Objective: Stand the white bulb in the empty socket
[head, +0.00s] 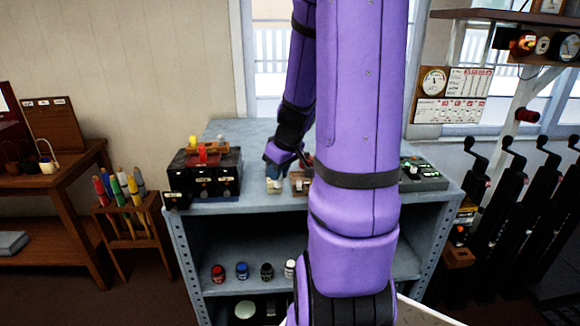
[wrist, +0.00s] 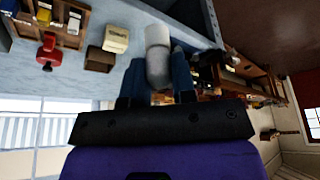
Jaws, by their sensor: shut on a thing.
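My gripper (wrist: 158,78) is shut on the white bulb (wrist: 158,45), which sticks out past the two blue fingers in the wrist view. In the head view, my gripper (head: 275,170) is over the front of the grey bench top, left of my purple arm, with a pale thing at its tip. I cannot make out the empty socket with certainty. A panel with green and white lights (head: 424,174) stands on the bench right of my arm. My arm hides the middle of the bench.
A black drawer box (head: 203,180) with yellow and red things on top stands at the bench's left end. Part of a brown rack (head: 300,182) shows beside my gripper. Several small jars (head: 242,270) stand on the shelf below. Tall black levers (head: 505,190) stand at the right.

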